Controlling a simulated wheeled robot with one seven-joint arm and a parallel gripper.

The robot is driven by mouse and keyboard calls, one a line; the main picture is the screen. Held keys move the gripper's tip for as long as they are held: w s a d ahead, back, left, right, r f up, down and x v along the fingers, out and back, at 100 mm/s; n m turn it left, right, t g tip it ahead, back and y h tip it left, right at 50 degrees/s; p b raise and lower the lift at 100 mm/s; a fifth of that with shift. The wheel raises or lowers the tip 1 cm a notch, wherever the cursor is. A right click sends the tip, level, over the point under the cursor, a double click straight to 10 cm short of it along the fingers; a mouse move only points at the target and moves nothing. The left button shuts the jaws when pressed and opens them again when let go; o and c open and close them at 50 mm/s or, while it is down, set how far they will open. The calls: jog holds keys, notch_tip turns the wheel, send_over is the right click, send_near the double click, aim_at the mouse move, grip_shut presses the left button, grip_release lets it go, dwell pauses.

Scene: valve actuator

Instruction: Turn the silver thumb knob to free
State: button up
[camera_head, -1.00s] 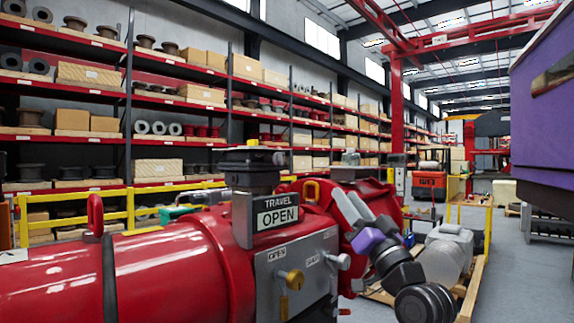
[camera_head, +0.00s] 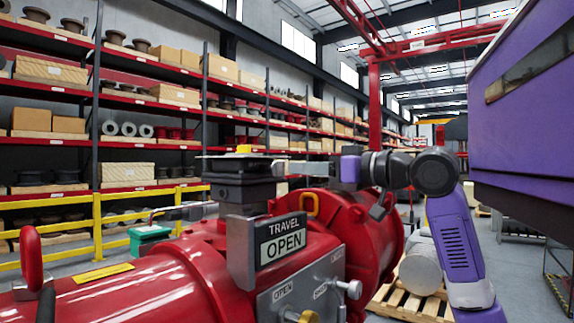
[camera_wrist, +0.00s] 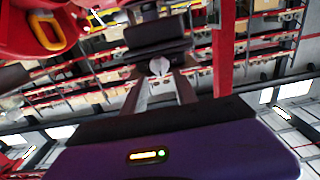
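A small silver knob (camera_wrist: 159,66) projects from a dark block (camera_wrist: 157,38) in the wrist view, which is upside down. My gripper (camera_wrist: 160,76) is open, with its two pale fingers pointing at this knob, one on each side. I cannot tell whether they touch it. In the head view my gripper (camera_head: 298,169) reaches in from the right, just right of the dark block (camera_head: 246,190) above the TRAVEL OPEN sign (camera_head: 281,240). Another silver knob (camera_head: 350,288) sits on the grey plate by a label, with a brass knob (camera_head: 303,317) below left.
The red actuator body (camera_head: 150,290) fills the lower left. Yellow rails and shelves stand behind.

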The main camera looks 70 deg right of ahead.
aim_at(284, 167)
jog(key=p+x, duration=0.1)
jog(key=x, duration=0.4)
jog(key=shift+s, duration=0.1)
grip_shut()
